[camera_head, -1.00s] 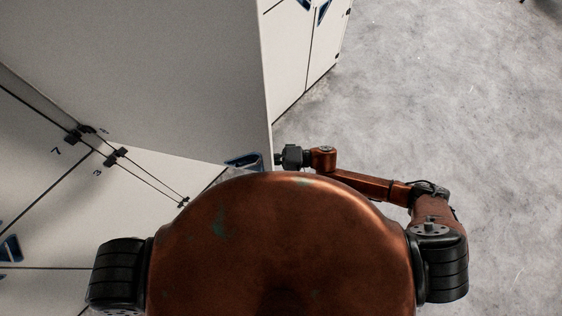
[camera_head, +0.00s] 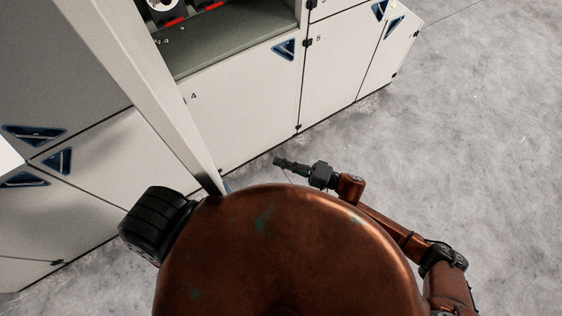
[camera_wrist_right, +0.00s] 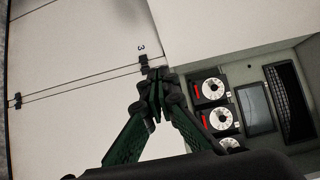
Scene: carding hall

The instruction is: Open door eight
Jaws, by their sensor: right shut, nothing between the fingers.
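No number eight is readable in any view. In the head view a tall door (camera_head: 138,85) stands open, seen almost edge-on; its number is not visible. Beside it is an open compartment (camera_head: 235,48) with black and red units inside. My right gripper (camera_head: 277,161) is right of the open door, over the floor and apart from the cabinet front. In the right wrist view its fingers (camera_wrist_right: 155,95) are together and empty, in front of the open compartment (camera_wrist_right: 255,148) with its white dials. My left gripper is not in view.
Door 4 (camera_head: 240,110) and door 5 (camera_head: 335,75) are shut. More shut doors with blue triangular handles (camera_head: 34,134) stand at the left. A door marked 3 (camera_wrist_right: 85,45) shows in the wrist view. The concrete floor (camera_head: 470,150) is clear at the right.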

